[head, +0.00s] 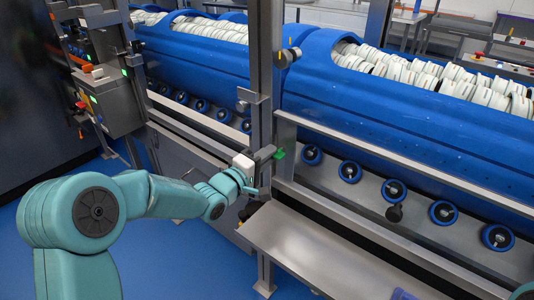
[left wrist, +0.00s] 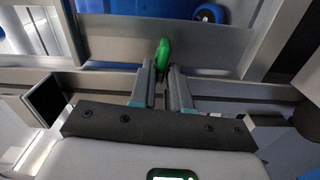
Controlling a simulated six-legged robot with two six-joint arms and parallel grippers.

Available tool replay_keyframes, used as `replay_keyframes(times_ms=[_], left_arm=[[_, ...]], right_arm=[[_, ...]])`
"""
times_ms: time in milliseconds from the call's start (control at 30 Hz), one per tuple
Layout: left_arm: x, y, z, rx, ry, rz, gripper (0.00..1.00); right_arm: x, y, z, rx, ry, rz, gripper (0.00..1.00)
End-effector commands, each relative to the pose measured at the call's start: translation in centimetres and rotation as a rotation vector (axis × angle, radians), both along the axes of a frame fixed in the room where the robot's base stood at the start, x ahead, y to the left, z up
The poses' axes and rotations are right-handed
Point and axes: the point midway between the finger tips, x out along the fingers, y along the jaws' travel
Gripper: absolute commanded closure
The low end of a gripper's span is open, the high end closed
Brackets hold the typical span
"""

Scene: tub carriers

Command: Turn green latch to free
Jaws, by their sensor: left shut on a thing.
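The green latch (head: 279,153) sits on the grey metal post (head: 261,110) between the two blue tubs. In the left wrist view the green latch (left wrist: 162,54) stands upright between my fingertips. My left gripper (head: 268,153) reaches it from the left and is shut on it. In the left wrist view my left gripper (left wrist: 162,75) has one finger on each side of the latch. The lower part of the latch is hidden between the fingers. My right gripper is in neither view.
Two long blue tubs (head: 420,115) full of pale discs lie behind the rail. Blue-rimmed rollers (head: 349,171) line the bed below. A metal tray (head: 305,245) juts out below the post. A control box (head: 112,100) stands at the left. Blue floor is clear at lower left.

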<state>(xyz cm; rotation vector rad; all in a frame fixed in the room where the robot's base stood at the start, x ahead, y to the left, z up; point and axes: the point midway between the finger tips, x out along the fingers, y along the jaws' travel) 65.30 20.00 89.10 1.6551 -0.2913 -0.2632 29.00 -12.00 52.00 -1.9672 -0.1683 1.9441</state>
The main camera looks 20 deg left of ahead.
Motion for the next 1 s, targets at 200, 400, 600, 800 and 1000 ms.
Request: replay_keyframes(times_ms=[200, 400, 600, 800, 1000], left_arm=[[0.02, 0.09, -0.05, -0.077, 0.028, 0.002, 1.00], [0.03, 0.10, -0.12, -0.108, 0.039, 0.003, 1.00], [0.01, 0.10, -0.14, -0.114, 0.041, 0.003, 1.00], [0.01, 0.10, -0.14, -0.113, 0.041, 0.002, 1.00], [0.01, 0.06, -0.14, -0.112, 0.040, 0.002, 0.58]], right_arm=[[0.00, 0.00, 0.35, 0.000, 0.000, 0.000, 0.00], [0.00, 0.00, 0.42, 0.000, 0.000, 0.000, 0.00], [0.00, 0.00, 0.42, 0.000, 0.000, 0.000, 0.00], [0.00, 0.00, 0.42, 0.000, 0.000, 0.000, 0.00], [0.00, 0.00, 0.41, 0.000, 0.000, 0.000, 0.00]])
